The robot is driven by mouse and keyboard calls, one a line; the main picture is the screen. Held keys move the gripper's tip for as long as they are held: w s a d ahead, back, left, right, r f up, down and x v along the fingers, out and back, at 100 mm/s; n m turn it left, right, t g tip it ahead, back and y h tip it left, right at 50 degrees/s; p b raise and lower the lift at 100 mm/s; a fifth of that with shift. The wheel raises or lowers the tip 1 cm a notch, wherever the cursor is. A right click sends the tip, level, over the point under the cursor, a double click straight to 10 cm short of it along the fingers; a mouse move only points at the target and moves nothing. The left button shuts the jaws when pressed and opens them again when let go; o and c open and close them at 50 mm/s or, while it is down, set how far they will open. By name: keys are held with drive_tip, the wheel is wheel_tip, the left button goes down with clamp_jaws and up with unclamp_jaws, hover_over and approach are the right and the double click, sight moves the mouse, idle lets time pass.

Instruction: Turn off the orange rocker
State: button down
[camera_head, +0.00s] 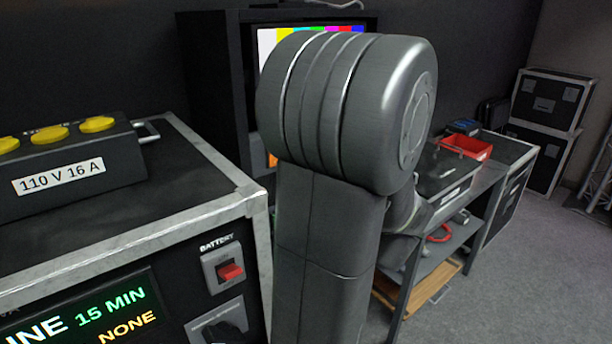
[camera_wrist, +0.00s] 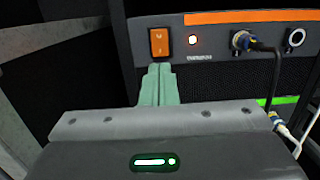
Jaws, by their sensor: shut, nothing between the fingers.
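The orange rocker (camera_wrist: 159,43) sits upright in the dark front panel in the wrist view, left of a small lit round lamp (camera_wrist: 193,40). The lamp glows white with a reddish rim. My gripper (camera_wrist: 157,70) is shut and empty, its greenish fingertips together just below the rocker's lower edge. Whether the tips touch the rocker or stand short of it I cannot tell. In the head view my arm fills the middle, and the gripper and the orange rocker are hidden.
Right of the lamp are a connector with a black cable (camera_wrist: 241,41) and a round socket (camera_wrist: 294,38). In the head view a case with a red battery switch (camera_head: 231,272) stands at left, a colour-bar monitor (camera_head: 265,50) behind. Open floor (camera_head: 540,260) lies at right.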

drive_tip(key=p+x, duration=0.2)
drive_tip(key=x, duration=1)
drive_tip(key=shift+w+a+p, duration=0.15)
drive_tip(key=shift+w+p, duration=0.15)
drive_tip(key=shift+p, duration=0.1)
drive_tip(key=shift+w+a+r, duration=0.1)
drive_tip(key=shift+r, duration=0.05)
